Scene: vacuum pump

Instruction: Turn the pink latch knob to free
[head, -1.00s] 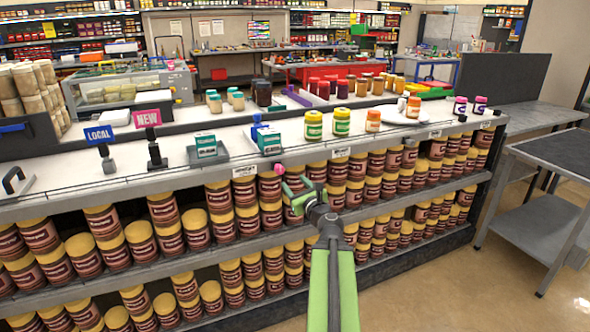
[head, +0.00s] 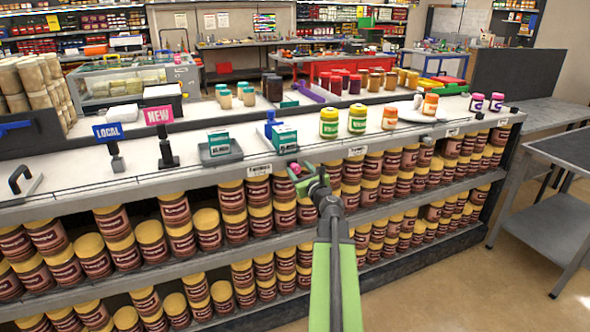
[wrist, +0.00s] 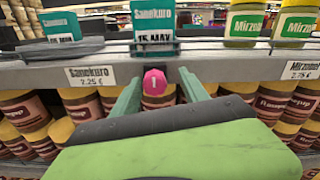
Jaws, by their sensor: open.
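The pink latch knob (head: 294,168) sits on the front edge of the counter, below the teal box. In the wrist view the knob (wrist: 154,82) is round, with a small pale mark on its face. My gripper (head: 302,178) is open at the shelf front, close to the knob. In the wrist view my gripper (wrist: 157,88) has one green finger on each side of the knob, with gaps between. I cannot tell whether the fingertips reach past its face or touch it.
A teal box (wrist: 154,28) stands on the counter above the knob, beside a blue stand (head: 271,123). Yellow-lidded jars (wrist: 88,102) fill the shelves below. Price tags (wrist: 90,75) line the edge.

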